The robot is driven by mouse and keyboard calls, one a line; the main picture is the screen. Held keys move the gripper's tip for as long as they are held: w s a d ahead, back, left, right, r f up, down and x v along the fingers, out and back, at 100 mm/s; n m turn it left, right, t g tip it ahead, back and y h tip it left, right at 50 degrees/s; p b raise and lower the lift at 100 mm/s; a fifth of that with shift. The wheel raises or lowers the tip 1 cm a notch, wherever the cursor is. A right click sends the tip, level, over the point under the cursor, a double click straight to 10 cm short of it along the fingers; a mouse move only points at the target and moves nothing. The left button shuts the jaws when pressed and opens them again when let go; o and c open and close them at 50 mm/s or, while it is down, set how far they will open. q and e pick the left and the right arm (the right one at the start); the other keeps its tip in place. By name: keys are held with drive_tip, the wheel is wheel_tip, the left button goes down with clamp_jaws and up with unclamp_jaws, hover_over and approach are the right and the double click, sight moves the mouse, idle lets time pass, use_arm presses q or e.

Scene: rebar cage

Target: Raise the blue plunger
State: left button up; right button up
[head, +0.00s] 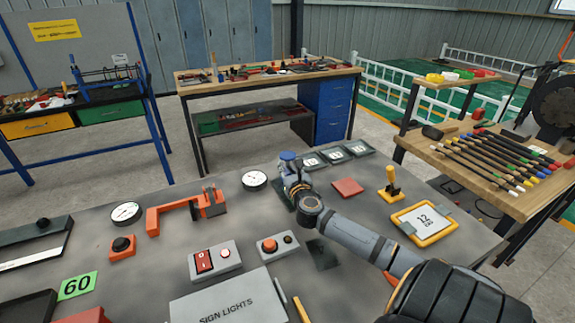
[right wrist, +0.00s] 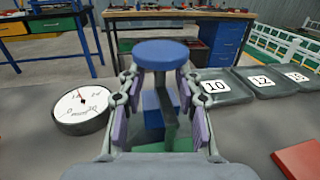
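The blue plunger (head: 288,155) stands upright on the grey bench, with a round blue top. In the right wrist view its blue disc (right wrist: 160,52) is straight ahead, above a green and blue stem. My right gripper (head: 293,182) reaches in from the right, low beside the plunger. In the right wrist view its two fingers (right wrist: 160,110) stand apart on either side of the stem, with their tips just under the disc. Gaps show between the purple pads and the stem. Contact at the tips is unclear. My left gripper is not in view.
A round gauge (head: 254,180) is left of the plunger, and numbered tiles (head: 334,153) are right of it. A red square (head: 347,187), a yellow lever (head: 391,190), an orange clamp (head: 190,208) and switch boxes (head: 217,258) also occupy the bench (head: 110,250).

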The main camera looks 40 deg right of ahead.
drive_tip(key=shift+x, duration=0.9)
clamp_jaws()
